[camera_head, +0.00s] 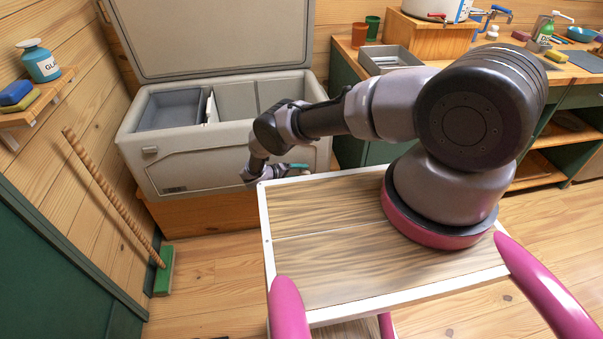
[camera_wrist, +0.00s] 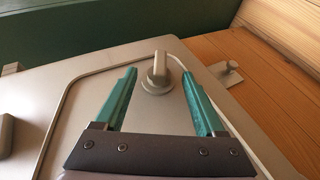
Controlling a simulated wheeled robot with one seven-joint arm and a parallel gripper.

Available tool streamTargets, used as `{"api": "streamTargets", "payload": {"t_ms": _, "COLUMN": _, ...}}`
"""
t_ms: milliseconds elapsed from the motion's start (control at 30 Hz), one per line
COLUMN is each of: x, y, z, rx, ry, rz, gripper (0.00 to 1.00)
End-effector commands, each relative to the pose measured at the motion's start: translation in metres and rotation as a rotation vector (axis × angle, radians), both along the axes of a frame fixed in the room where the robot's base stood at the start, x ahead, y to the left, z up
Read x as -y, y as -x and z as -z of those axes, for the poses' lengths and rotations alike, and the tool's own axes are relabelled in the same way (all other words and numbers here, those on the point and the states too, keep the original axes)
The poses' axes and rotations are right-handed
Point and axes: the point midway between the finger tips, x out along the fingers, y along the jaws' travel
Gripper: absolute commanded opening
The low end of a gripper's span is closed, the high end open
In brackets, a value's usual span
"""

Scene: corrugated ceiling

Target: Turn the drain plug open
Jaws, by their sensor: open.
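The drain plug (camera_wrist: 157,72) is a beige knob with a raised grip bar on a round base, on the cooler's side wall in the wrist view. My gripper (camera_wrist: 160,80) is open, with its two teal fingers on either side of the plug. Whether the fingers touch the plug cannot be told, but gaps show on both sides. In the head view my gripper (camera_head: 299,167) is at the front right of the grey cooler (camera_head: 225,160), and the plug is hidden there. The cooler's lid (camera_head: 210,35) stands open.
The wooden top (camera_head: 320,255) with a white rim is below my arm. A broom (camera_head: 110,190) leans at the left wall. A green counter (camera_head: 345,95) with a grey tray (camera_head: 390,57) stands right of the cooler. Wooden floor (camera_head: 210,270) is clear at the left front.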

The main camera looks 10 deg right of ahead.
Motion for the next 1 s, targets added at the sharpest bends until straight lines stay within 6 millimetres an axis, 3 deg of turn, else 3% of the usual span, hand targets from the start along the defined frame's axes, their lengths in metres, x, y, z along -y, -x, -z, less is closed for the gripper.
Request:
{"api": "streamTargets", "payload": {"t_ms": 200, "x": -0.039, "y": 0.018, "z": -0.022, "rx": 0.0, "ry": 0.001, "rz": -0.004, "gripper": 0.72}}
{"api": "streamTargets", "payload": {"t_ms": 400, "x": -0.062, "y": 0.03, "z": -0.035, "rx": -0.002, "ry": 0.001, "rz": -0.002, "gripper": 0.72}}
{"api": "streamTargets", "payload": {"t_ms": 867, "x": -0.07, "y": 0.034, "z": -0.039, "rx": -0.004, "ry": 0.002, "rz": -0.002, "gripper": 0.72}}
{"api": "streamTargets", "payload": {"t_ms": 1000, "x": -0.067, "y": 0.035, "z": -0.039, "rx": -0.085, "ry": 0.054, "rz": -0.062, "gripper": 0.72}}
